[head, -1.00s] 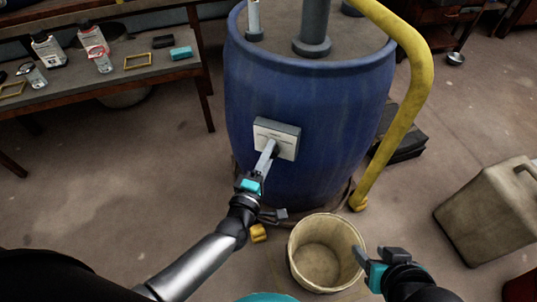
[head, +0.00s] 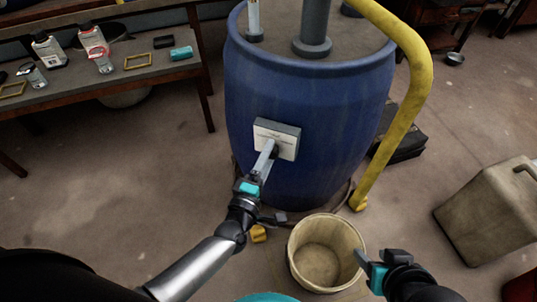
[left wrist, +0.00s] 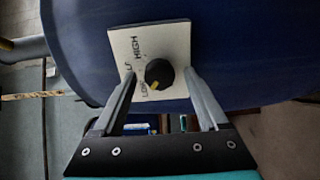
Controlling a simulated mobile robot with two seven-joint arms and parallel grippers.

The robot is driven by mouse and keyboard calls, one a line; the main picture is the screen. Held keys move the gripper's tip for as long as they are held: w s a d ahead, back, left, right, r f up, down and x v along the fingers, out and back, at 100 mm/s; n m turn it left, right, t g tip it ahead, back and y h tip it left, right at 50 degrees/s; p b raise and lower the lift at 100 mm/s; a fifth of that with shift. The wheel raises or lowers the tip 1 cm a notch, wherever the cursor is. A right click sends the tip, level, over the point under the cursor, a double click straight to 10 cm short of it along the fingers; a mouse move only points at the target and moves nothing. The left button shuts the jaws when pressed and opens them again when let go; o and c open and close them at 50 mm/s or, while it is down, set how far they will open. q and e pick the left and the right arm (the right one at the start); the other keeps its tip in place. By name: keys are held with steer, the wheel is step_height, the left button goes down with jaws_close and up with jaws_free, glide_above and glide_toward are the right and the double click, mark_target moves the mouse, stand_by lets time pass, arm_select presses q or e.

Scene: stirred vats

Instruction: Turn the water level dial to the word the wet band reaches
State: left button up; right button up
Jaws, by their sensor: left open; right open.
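A white dial plate (head: 275,139) is fixed to the front of the blue vat (head: 310,100). In the left wrist view the plate (left wrist: 148,38) shows LOW and HIGH, with a partly hidden word between them. The round black dial (left wrist: 159,74) has a yellow mark at its lower left, on the side of LOW. My left gripper (head: 268,150) is at the plate; its fingers (left wrist: 160,82) are open, one on each side of the dial, with no clear contact visible. My right gripper (head: 376,262) is open and empty beside the bucket. I cannot make out a wet band.
A pale bucket (head: 326,252) stands on the floor in front of the vat. A yellow pipe (head: 408,100) curves down the vat's right side. A beige canister (head: 492,215) is at right. A bench (head: 125,77) with bottles stands at left. Open floor lies between bench and vat.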

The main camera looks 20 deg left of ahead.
arm_select(q)
steer(key=s+a+p, duration=0.1)
steer(key=s+p, duration=0.2)
steer(key=s, duration=1.1)
steer(key=shift+s+p, duration=0.3)
arm_select(e)
steer(key=f, duration=0.1)
steer(key=s+d+f+g, duration=0.1)
steer(key=f, duration=0.1)
steer(key=s+d+f+g+h, duration=0.1)
steer(key=f, duration=0.1)
